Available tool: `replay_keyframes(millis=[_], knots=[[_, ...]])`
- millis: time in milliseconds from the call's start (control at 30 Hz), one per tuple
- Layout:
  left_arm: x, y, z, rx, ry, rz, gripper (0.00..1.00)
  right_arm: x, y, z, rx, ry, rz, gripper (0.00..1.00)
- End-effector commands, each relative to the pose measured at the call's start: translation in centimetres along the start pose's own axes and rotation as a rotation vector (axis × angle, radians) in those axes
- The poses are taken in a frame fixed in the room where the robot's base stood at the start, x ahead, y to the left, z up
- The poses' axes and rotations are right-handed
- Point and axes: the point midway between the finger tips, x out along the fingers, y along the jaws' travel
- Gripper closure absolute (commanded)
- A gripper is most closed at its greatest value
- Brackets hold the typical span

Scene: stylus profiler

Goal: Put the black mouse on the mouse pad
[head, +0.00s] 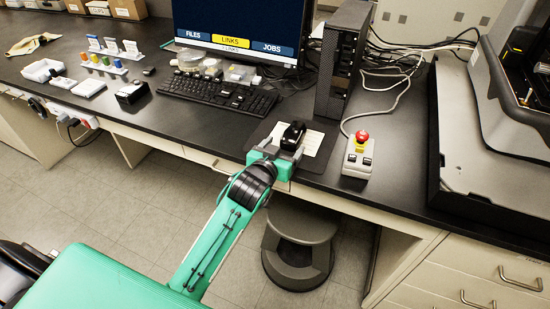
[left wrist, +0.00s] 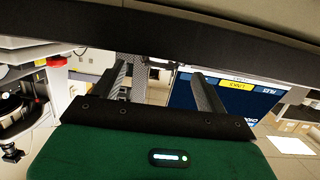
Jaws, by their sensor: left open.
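The black mouse (head: 292,133) is near the desk's front edge in the head view, just beyond my left gripper (head: 284,149). The dark mouse pad (head: 318,163) lies beside and around that spot, partly hidden by my gripper. Whether the mouse touches the pad is unclear. In the left wrist view the two fingers (left wrist: 162,88) are wide apart, with no mouse visible between them. My right gripper is not in view.
A white sheet (head: 314,143) lies by the mouse. A control box with a red button (head: 360,150) stands to the right, the computer tower (head: 342,65) behind. The keyboard (head: 220,94) is at left. Bare desk lies between keyboard and gripper. A stool (head: 300,240) stands below.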

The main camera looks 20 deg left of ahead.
Motion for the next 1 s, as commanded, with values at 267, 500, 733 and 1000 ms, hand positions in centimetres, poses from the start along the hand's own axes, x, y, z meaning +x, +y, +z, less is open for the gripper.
replay_keyframes(millis=[267, 500, 733, 1000], knots=[[-4.7, 0.0, 0.1, 0.001, 0.000, 0.000, 0.25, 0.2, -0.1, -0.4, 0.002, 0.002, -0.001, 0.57], [-5.9, 0.0, 0.0, 0.001, 0.001, -0.001, 0.25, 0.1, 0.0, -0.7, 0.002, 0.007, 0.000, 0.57], [-5.9, 0.0, 0.0, 0.001, 0.000, -0.001, 0.25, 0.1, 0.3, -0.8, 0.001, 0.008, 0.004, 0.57], [-5.9, 0.0, 0.0, 0.000, 0.000, 0.000, 0.25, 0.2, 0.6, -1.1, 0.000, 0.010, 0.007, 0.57]])
